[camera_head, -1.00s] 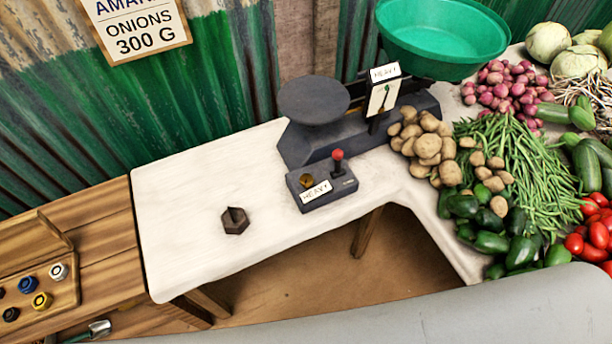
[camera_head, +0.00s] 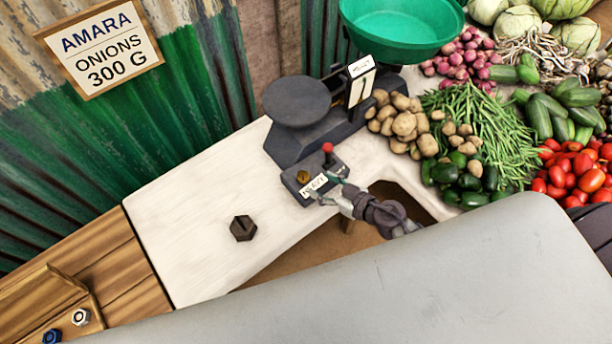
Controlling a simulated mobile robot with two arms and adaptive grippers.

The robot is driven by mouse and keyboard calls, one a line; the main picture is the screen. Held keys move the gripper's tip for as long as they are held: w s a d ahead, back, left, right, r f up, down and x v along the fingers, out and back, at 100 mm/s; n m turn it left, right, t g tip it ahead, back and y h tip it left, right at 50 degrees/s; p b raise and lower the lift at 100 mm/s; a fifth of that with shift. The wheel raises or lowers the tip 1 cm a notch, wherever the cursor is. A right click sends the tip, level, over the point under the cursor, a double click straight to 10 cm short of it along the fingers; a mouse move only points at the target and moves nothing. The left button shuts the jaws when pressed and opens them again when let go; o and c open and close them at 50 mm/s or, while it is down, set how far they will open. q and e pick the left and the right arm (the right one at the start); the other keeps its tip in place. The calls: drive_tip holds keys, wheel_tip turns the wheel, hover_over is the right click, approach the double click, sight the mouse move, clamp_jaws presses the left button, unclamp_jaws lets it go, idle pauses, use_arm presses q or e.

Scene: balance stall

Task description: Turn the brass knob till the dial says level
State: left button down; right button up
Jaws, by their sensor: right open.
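The brass knob (camera_head: 303,176) sits on the left of a small dark control box (camera_head: 291,183), with a red-topped lever (camera_head: 328,149) behind it to the right. The box's white label (camera_head: 313,185) is partly covered by my right gripper. The dark balance scale (camera_head: 286,150) stands behind the box, with a white dial card (camera_head: 361,87) and a dark needle mark. A small label sits above the dial; its word is too small to read now. My right gripper (camera_head: 329,191) is open at the box's front right edge, close to the knob but apart from it. My left gripper is out of view.
A dark hexagonal weight (camera_head: 243,228) lies on the white counter (camera_head: 195,225). Potatoes (camera_head: 404,124), green beans (camera_head: 475,125) and tomatoes (camera_head: 570,175) crowd the right. The counter's left part is mostly clear.

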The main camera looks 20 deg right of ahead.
sight(305, 176)
drive_tip(key=b+x, duration=0.1)
drive_tip(key=x, duration=0.5)
drive_tip(key=shift+w+a, duration=0.1)
drive_tip(key=shift+a, duration=0.05)
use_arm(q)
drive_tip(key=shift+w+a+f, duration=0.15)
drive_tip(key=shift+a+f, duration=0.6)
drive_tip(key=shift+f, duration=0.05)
use_arm(e)
drive_tip(key=shift+w+a+f, duration=0.2)
drive_tip(key=shift+w+a, duration=0.05)
drive_tip(key=shift+w, duration=0.2)
drive_tip(key=c, duration=1.1)
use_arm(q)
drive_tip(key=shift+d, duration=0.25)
use_arm(e)
drive_tip(key=shift+d, duration=0.1)
